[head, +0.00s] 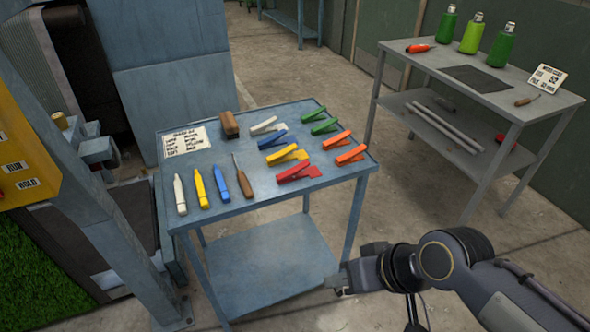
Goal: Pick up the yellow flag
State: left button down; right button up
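The yellow flag (287,155), a flat clip-like piece, lies on the blue-grey table (262,205). It sits between a blue flag (273,139) behind it and a red flag (298,172) in front. My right gripper (338,284) is low, in front of the table's right front corner, and apart from the flags. Its fingers are small and partly turned away, so I cannot tell whether they are open or shut. My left gripper is not in view.
White (264,125), green (313,114) and orange (337,140) flags lie close by. White, yellow (200,188) and blue markers, a wooden-handled tool (243,176), a brown block (229,124) and a card (187,141) share the table. A grey bench (545,104) with bottles stands at right.

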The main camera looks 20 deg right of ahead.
aim_at(281, 156)
jog(key=u, duration=1.15)
jog(key=z, duration=1.85)
jog(key=i+l+u, duration=0.15)
jog(key=l, duration=0.2)
jog(key=i+l+u, duration=0.1)
jog(key=i+l, duration=0.15)
jog(key=i+l+u, duration=0.15)
jog(key=l, duration=0.35)
jog(key=i+l+u, duration=0.1)
jog(key=l, duration=0.3)
jog(key=i+l+u, duration=0.15)
jog(key=l, duration=0.25)
jog(key=i+l+u, duration=0.1)
jog(key=l, duration=0.35)
jog(key=i+l+u, duration=0.15)
jog(key=l, duration=0.3)
jog(key=i, duration=0.05)
